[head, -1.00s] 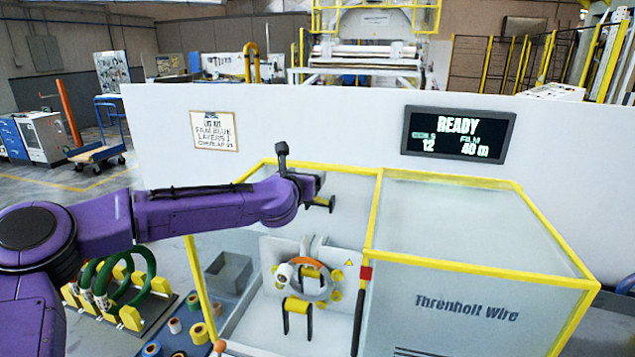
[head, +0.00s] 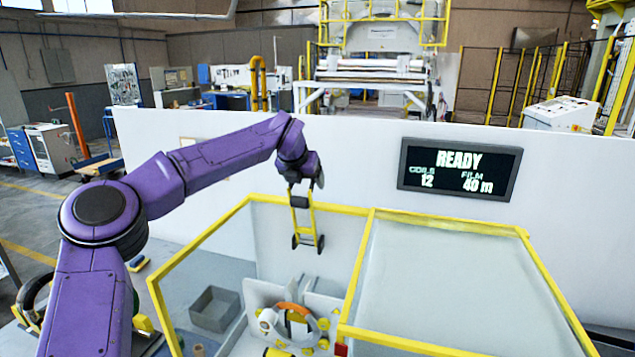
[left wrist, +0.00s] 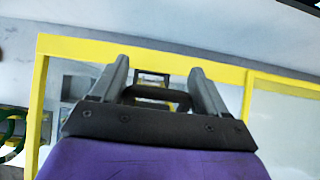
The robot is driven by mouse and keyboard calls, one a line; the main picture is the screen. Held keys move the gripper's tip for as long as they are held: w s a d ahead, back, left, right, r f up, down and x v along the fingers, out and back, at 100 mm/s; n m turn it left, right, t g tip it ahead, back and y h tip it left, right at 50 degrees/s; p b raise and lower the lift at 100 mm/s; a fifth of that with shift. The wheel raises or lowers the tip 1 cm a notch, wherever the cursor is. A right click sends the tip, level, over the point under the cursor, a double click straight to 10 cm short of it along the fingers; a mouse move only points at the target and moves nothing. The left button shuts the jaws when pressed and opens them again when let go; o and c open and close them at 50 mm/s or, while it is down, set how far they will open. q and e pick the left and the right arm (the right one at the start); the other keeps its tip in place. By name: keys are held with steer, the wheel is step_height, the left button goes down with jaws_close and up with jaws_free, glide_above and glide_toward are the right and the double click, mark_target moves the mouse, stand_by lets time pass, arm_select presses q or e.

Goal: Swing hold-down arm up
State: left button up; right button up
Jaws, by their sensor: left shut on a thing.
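The hold-down arm (head: 303,222) is a narrow yellow frame with black ends. It hangs from my left gripper (head: 302,186) inside the yellow-edged enclosure, well above the ring-shaped coil (head: 287,326) with its orange section. My left gripper is shut on the arm's upper end, and its fingers hide part of the grip. In the left wrist view, the two fingers (left wrist: 160,88) stand either side of a black bar (left wrist: 155,97), with the yellow frame rail behind. My right gripper is not in view.
The yellow enclosure rail (head: 200,243) runs around the open bay. A clear-panelled box (head: 445,275) stands to its right. A grey bin (head: 215,310) sits at the bay's left. A white wall with a READY display (head: 459,169) is behind.

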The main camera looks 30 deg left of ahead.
arm_select(q)
steer(key=shift+w+f+g, duration=0.3)
steer(key=shift+f, duration=0.05)
steer(key=o, duration=1.1)
steer(key=shift+o, duration=0.4)
steer(key=shift+w+f, duration=0.1)
steer(key=shift+w, duration=0.3)
steer(key=b+v, duration=0.3)
steer(key=v, duration=0.8)
steer(key=shift+b, duration=0.35)
steer(key=shift+s+a+f, duration=0.1)
steer(key=shift+a, duration=0.1)
steer(key=shift+s, duration=0.1)
